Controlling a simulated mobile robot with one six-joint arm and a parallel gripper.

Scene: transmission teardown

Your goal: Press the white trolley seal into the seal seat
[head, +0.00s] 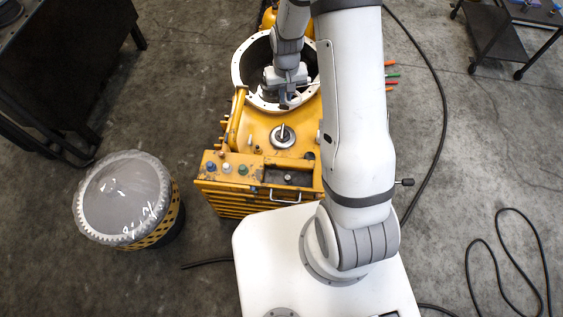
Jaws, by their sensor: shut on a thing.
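The yellow transmission housing (258,127) stands upright in the middle of the head view, with a wide round opening and a pale bolted flange (241,77) at its far end. My gripper (286,103) points down over the near part of this opening. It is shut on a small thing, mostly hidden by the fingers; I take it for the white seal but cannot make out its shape. The seal seat is not clearly seen; the arm hides much of the opening. A round grey metal fitting (283,137) with a short upright pin sits on the housing, nearer me.
A film-covered drum (124,197) stands at left. A dark bench (60,65) is at upper left and a dark trolley (510,35) at upper right. Orange and green-tipped tools (391,77) show right of the housing. Black cables (436,130) lie on the floor.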

